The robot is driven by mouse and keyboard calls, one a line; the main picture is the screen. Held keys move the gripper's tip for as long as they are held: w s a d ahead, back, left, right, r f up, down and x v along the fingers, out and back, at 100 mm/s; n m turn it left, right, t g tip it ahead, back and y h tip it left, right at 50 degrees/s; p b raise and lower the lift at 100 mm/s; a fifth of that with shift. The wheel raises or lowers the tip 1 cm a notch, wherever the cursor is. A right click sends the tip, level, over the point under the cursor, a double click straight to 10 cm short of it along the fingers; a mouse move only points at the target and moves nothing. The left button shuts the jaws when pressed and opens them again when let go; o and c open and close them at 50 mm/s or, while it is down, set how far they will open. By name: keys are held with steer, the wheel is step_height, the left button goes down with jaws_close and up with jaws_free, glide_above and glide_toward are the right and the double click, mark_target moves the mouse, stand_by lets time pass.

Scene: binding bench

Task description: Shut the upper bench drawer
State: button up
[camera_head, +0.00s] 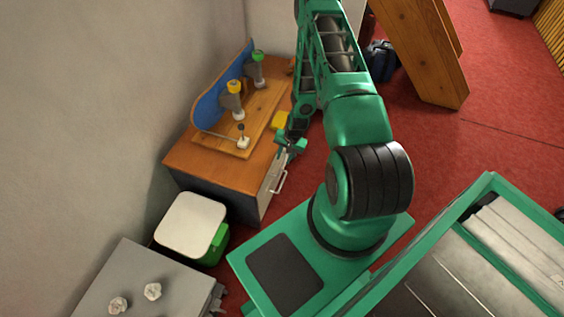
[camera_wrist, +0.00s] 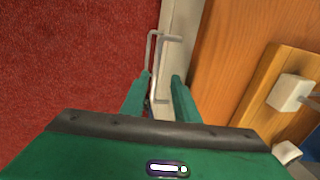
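The wooden bench (camera_head: 183,158) stands against the wall, with a pale drawer front (camera_head: 268,193) on its right side. A metal bar handle (camera_head: 280,182) is fixed to that front. In the wrist view the handle (camera_wrist: 151,50) runs along the pale front edge (camera_wrist: 179,50). My gripper (camera_head: 291,144) is just above the front edge of the bench. Its two green fingers (camera_wrist: 162,88) are apart, with the handle showing between them, close to the left finger. I cannot tell whether they touch it, or how far the drawer stands out.
A wooden board (camera_head: 262,108) with a blue back panel (camera_head: 208,106) and knobbed posts lies on the bench. A yellow block (camera_head: 280,121) sits near my gripper. A white-lidded green bin (camera_head: 192,222) and a grey table (camera_head: 125,284) stand nearer. Red floor (camera_head: 440,135) is open to the right.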

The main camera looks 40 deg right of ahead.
steer(key=shift+s+d+r, duration=0.15)
steer(key=shift+s+r, duration=0.05)
steer(key=shift+r, duration=1.15)
steer(key=shift+s+d+r, duration=0.1)
steer(key=shift+s+r, duration=0.1)
steer(key=shift+r, duration=1.1)
steer(key=shift+r, duration=0.1)
steer(key=s+d+r+n+g+h, duration=0.1)
steer(key=s+r+n, duration=0.1)
steer(key=r, duration=1.4)
steer(key=s+d+r+n+h, duration=0.1)
steer(key=s+d+r, duration=0.15)
steer(key=r, duration=1.35)
steer(key=s+a+r+n, duration=0.1)
steer(key=s+a+r, duration=0.3)
steer(key=s+r, duration=0.5)
steer(key=s+a+r+n+y, duration=0.1)
steer(key=s+a+r, duration=0.4)
steer(key=s+r, duration=0.5)
steer(key=s, duration=0.4)
steer(key=shift+a+r+g, duration=0.2)
steer(key=shift+a+g, duration=0.05)
steer(key=shift+g, duration=0.15)
